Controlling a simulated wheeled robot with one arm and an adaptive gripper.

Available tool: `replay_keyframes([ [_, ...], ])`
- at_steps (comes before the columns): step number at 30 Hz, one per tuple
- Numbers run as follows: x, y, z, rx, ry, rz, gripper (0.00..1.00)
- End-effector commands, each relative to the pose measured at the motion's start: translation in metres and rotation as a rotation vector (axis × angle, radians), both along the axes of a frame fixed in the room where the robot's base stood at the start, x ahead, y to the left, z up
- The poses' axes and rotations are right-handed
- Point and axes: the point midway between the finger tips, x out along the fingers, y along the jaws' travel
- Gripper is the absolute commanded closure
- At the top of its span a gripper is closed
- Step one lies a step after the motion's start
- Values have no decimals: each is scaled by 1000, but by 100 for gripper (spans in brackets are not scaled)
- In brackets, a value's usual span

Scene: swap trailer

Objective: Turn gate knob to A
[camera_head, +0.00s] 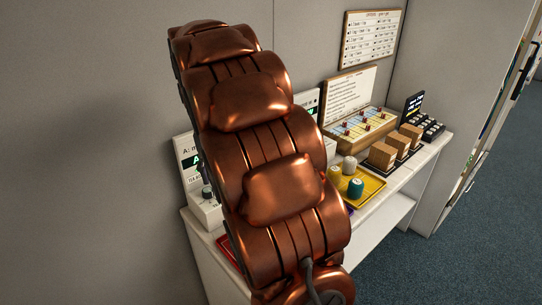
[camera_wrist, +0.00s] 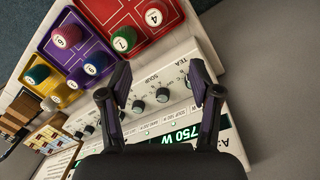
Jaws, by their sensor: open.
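A white control panel (camera_wrist: 165,70) fills the middle of the wrist view, with labels that include TEA and SOUP. Several dark round knobs stand on it, among them one (camera_wrist: 137,106) beside my left finger and one (camera_wrist: 163,95) between my fingers. I cannot tell which is the gate knob, and its setting is not readable. My gripper (camera_wrist: 158,84) is open and empty, its two fingers spread above the panel. In the head view a knob (camera_head: 207,191) shows on a panel at the left, and my arm hides much of the bench and the gripper.
A display reading 750 W (camera_wrist: 183,136) lies below the knobs. Brown boxes (camera_head: 382,154) stand farther right on the bench. A grey wall stands behind it.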

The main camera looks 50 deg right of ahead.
Motion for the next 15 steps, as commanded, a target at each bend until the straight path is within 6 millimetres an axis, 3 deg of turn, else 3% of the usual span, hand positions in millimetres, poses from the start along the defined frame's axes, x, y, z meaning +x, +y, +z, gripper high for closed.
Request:
replay_keyframes([
  [6,35,-49,0,-13,-7,-108,37],
  [15,71,-115,-8,-25,-24,-243,37],
])
